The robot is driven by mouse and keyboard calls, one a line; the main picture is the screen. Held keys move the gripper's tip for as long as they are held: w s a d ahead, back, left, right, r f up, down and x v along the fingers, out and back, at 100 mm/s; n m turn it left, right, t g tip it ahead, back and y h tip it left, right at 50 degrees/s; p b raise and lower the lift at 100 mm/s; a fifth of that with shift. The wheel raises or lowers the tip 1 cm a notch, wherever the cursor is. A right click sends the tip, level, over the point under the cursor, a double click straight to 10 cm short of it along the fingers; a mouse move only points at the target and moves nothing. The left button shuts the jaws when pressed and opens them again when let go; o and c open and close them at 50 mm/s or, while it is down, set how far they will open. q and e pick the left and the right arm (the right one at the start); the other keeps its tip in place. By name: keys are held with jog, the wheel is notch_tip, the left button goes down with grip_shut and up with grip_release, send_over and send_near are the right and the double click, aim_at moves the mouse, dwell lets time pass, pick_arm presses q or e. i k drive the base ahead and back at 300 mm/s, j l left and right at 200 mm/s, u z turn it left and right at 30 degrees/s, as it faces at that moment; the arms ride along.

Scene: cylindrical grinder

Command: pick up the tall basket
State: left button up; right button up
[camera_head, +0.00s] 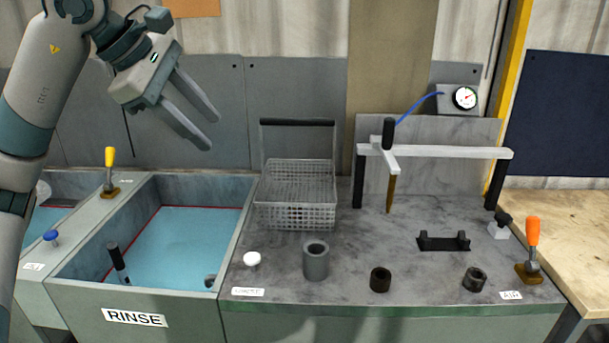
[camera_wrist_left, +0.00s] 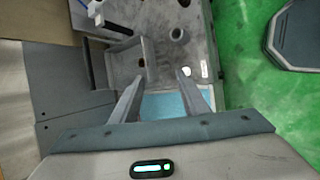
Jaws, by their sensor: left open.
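The tall basket (camera_head: 296,215) is a grey perforated metal basket with a high handle and a dark grip bar (camera_head: 297,122). It stands upright at the back left of the grey worktop, beside the rinse tank. In the left wrist view the basket (camera_wrist_left: 128,62) shows small, just ahead of one finger. My left gripper (camera_head: 213,132) is open and empty, in the air above the rinse tank. It is left of the basket's handle and apart from it. The fingers also show in the left wrist view (camera_wrist_left: 161,80). My right gripper is in neither view.
The blue-bottomed rinse tank (camera_head: 247,225) is left of the basket. A white knob (camera_head: 251,259) and grey cylinder (camera_head: 316,261) stand in front. A gauge stand (camera_head: 440,153) rises to the right, with black rings (camera_head: 380,279) and an orange-handled lever (camera_head: 532,245) nearby.

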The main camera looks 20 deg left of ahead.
aim_at(291, 194)
jog(key=i, duration=1.2)
